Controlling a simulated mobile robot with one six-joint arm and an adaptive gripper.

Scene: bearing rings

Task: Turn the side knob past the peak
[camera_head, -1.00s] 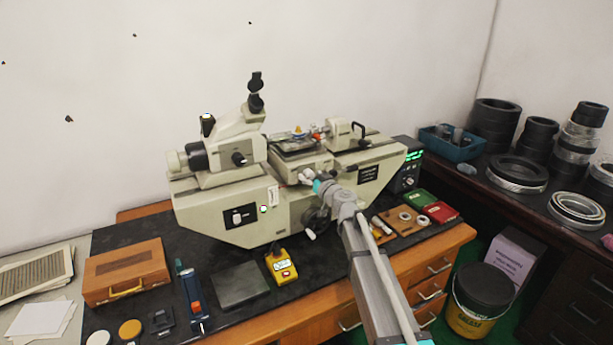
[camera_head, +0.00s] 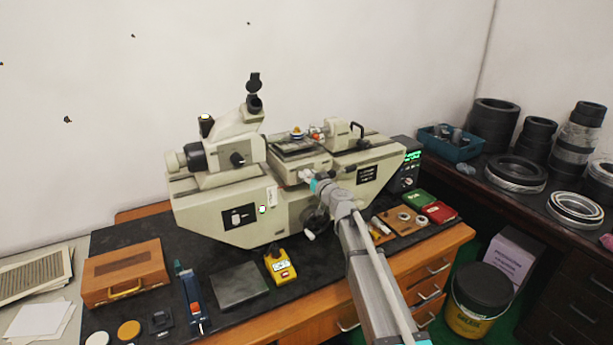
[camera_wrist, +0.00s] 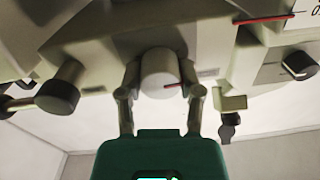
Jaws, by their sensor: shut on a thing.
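In the wrist view, a pale round knob (camera_wrist: 157,72) with a short red line on its face sits on the machine's side. My gripper (camera_wrist: 160,86) is shut on it, one finger on each side. The red line points right, toward the right finger. In the head view, my gripper (camera_head: 311,180) is against the front of the cream measuring machine (camera_head: 237,197), just below its middle stage. The knob is too small and too covered to make out there. A black readout box (camera_head: 404,176) with green digits stands at the machine's right; the digits are unreadable.
In the wrist view, dark knobs lie left (camera_wrist: 58,91) and right (camera_wrist: 298,66) of the gripper. In the head view, a handwheel (camera_head: 312,218) hangs just below it. A yellow device (camera_head: 280,266) and a wooden case (camera_head: 125,273) lie on the black mat.

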